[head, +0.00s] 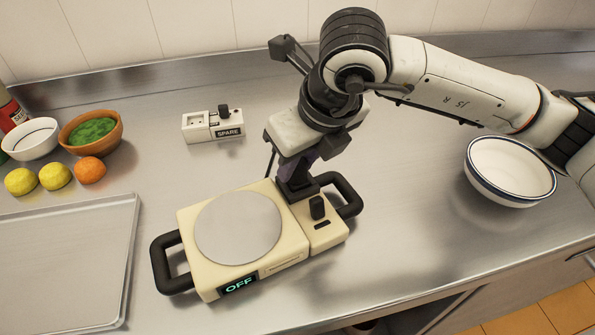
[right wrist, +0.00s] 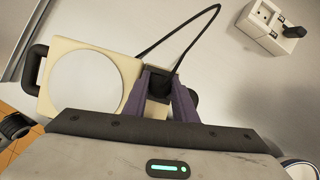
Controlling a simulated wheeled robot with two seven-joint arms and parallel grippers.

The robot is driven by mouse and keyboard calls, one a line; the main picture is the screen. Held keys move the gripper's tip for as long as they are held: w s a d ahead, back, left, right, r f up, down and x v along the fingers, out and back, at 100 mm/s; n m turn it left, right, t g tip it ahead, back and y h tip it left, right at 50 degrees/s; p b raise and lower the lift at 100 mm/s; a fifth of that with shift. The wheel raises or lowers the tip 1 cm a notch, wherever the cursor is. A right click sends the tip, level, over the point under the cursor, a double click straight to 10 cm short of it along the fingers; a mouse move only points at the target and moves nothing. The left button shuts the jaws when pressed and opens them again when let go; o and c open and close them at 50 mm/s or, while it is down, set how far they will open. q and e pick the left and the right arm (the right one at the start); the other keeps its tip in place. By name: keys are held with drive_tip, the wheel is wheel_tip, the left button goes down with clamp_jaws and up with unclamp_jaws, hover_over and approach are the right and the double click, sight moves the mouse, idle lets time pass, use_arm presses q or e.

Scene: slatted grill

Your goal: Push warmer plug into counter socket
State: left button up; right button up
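The cream warmer (head: 190,238) with a round grey plate and a display reading OFF sits on the counter; it also shows in the right wrist view (right wrist: 53,95). My right gripper (head: 298,180) points down over the warmer's right rear part. In the right wrist view its purple fingers stand on both sides of a dark plug (right wrist: 162,82); I cannot tell if they press on it. A black cord (right wrist: 190,30) loops from there back to the warmer. The white counter socket block (head: 198,127), labelled SPARE, stands behind and to the left, with a black piece (head: 223,111) on it. My left gripper is out of view.
A metal tray (head: 128,240) lies at left. Bowls, two yellow fruits and an orange one stand behind it. A white bowl (head: 510,168) with a blue rim stands at right. The counter between the warmer and the socket block is clear.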

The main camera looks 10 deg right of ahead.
drive_tip(key=shift+r, duration=0.15)
wheel_tip(320, 180, up, 10)
drive_tip(key=shift+f+b, duration=0.1)
drive_tip(key=shift+b, duration=0.4)
drive_tip(key=shift+s+f, duration=0.1)
